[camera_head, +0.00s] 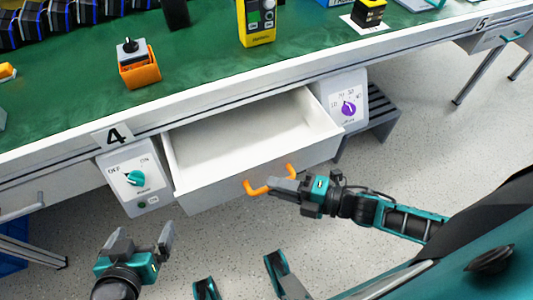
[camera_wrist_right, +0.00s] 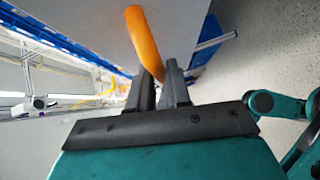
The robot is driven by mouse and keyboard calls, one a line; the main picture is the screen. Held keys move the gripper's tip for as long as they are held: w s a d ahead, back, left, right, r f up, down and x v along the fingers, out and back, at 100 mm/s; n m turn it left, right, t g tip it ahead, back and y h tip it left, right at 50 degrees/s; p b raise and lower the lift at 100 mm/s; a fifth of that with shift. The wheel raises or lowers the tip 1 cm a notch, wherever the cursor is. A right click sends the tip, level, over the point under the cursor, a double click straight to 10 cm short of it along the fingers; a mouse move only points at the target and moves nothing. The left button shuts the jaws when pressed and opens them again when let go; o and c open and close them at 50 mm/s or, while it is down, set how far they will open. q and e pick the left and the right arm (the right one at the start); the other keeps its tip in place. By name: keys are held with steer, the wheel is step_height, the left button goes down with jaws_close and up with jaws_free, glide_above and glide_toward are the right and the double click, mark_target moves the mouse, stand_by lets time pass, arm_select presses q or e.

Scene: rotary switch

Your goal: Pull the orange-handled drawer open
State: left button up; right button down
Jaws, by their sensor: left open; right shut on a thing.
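The drawer (camera_head: 250,130) under the workbench is slid out, and its white inside shows empty. Its orange handle (camera_head: 256,188) is on the front face. My right gripper (camera_head: 285,187) is shut on the handle's bar; the orange handle (camera_wrist_right: 142,40) also shows in the right wrist view, running down between the fingers of the right gripper (camera_wrist_right: 165,85). My left gripper (camera_head: 141,243) is open and empty at the lower left, in front of and below the switch box with the teal knob.
A switch box with a teal knob (camera_head: 135,178) is left of the drawer, and one with a purple knob (camera_head: 348,108) is right. The green workbench (camera_head: 190,70) carries an orange box (camera_head: 140,72) and a yellow device (camera_head: 257,22).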

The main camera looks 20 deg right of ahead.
arm_select(q)
steer(key=shift+w+r+p, duration=0.15)
steer(key=shift+r+p, duration=0.2)
steer(key=shift+r, duration=0.25)
steer(key=shift+w+r+p, duration=0.15)
steer(key=shift+r+p, duration=0.15)
steer(key=shift+r, duration=0.3)
arm_select(e)
steer(key=s, duration=0.6)
steer(key=shift+s, duration=0.2)
steer(key=shift+d, duration=0.1)
steer(key=c, duration=1.1)
jaws_free()
arm_select(q)
steer(key=shift+s+f, duration=0.15)
steer(key=shift+s, duration=0.05)
steer(key=shift+s+a+p, duration=0.2)
steer(key=shift+a+p, duration=0.05)
steer(key=shift+p, duration=0.4)
arm_select(e)
steer(key=v, duration=1.3)
